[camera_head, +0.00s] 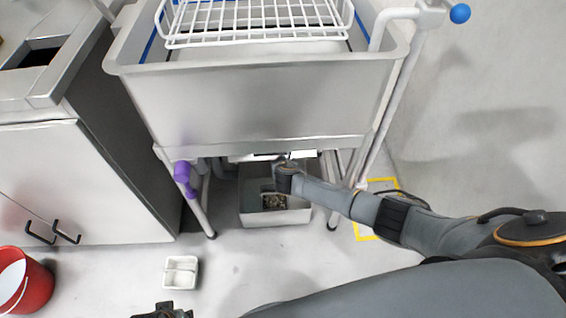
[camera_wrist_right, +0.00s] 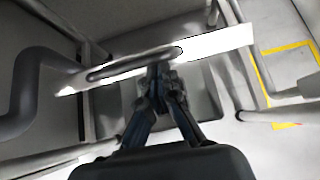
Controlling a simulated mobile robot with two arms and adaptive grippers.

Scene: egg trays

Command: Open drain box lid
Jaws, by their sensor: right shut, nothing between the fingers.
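The drain box (camera_head: 250,214) is a grey box on the floor under the sink. Its front part shows uncovered, with a dark, brownish patch inside. A bright white panel, which looks like the lid (camera_head: 303,154), shows at its back under the sink. In the right wrist view the lid (camera_wrist_right: 215,43) is a bright slanted strip with a long dark-edged handle or slot. My right gripper (camera_wrist_right: 158,70) is shut and empty, its tips at the strip's lower edge; I cannot tell whether they touch. My left gripper (camera_head: 163,312) is partly cut off at the bottom edge.
The steel sink (camera_head: 260,100) with a white wire rack (camera_head: 255,25) stands above the box on pale legs. A cabinet (camera_head: 70,185) stands left.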

